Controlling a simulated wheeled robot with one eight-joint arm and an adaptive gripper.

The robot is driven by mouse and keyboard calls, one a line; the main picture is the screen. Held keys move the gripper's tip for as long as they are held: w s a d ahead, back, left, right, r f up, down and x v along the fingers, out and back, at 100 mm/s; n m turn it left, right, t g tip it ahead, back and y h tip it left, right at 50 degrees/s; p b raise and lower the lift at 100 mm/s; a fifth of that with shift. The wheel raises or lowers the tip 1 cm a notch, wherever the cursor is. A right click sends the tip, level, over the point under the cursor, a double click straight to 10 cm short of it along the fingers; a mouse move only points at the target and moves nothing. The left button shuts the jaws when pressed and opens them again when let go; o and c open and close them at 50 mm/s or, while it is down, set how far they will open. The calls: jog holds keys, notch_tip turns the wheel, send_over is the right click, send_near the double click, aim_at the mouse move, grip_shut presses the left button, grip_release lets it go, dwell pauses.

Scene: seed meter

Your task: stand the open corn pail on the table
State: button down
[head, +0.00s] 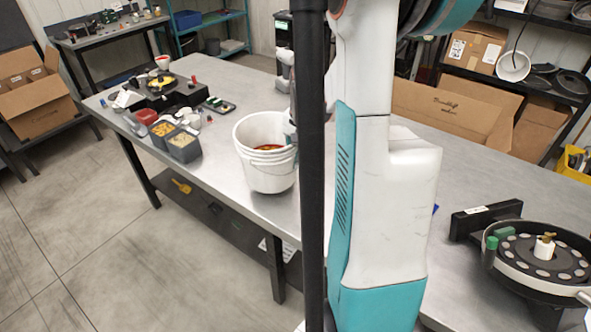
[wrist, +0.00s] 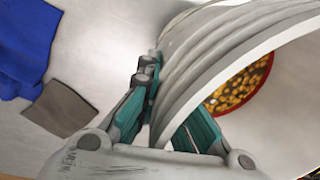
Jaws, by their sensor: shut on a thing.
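The open white corn pail (head: 265,175) appears upright at the near side of the grey table (head: 225,185) in the head view. I cannot tell whether its base touches the table. In the wrist view the pail's ribbed wall (wrist: 195,70) runs between my fingers, and yellow-orange corn (wrist: 240,88) shows inside within a red edge. My gripper (wrist: 168,128) is shut on the pail's wall at the rim, with one finger outside and one inside. In the head view my arm and a dark post hide most of the gripper.
Grey and orange-filled bins (head: 183,148), a dark tray (head: 218,105) and small parts stand left of the pail. A round seed-plate device (head: 540,262) sits at the right. A blue cloth (wrist: 25,50) and a brown pad (wrist: 60,108) lie beside the pail.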

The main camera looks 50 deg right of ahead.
aim_at(295, 174)
jog(key=shift+f+b, duration=0.55)
jog(key=shift+f, duration=1.5)
jog(key=shift+f, duration=0.15)
jog(key=c, duration=1.8)
grip_release()
jog(key=r+p, duration=0.1)
jog(key=r, duration=0.3)
jog(key=s+r+p, duration=0.1)
jog(key=r, duration=0.3)
jog(key=r+p, duration=0.1)
jog(key=r, duration=0.3)
jog(key=shift+s+d+r, duration=0.15)
jog(key=shift+d, duration=0.05)
